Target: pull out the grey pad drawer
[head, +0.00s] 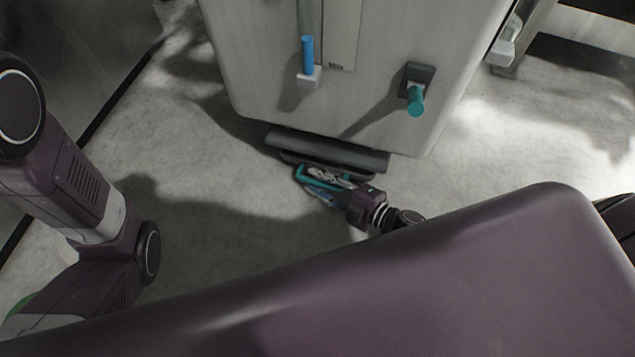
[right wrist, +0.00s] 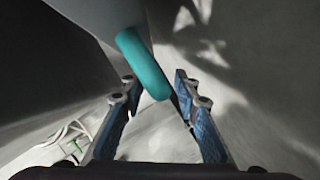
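The dark grey drawer (head: 335,150) is a low, wide front at the bottom edge of the white machine in the head view. My right gripper (head: 312,181) is just in front of and below it, near the floor. In the right wrist view the right gripper's (right wrist: 157,90) two blue-padded fingers are apart. A teal rounded bar (right wrist: 145,64) reaches down between or just beyond the fingertips; I cannot tell whether it is touched. Some teal also shows at the gripper in the head view, partly hidden. My left arm is at the left; its gripper is not seen.
The white machine (head: 265,70) carries a blue handle (head: 307,55) and a teal peg (head: 416,99) above the drawer. The grey floor (head: 210,165) left of it looks clear. A white fitting (head: 506,45) is at the upper right.

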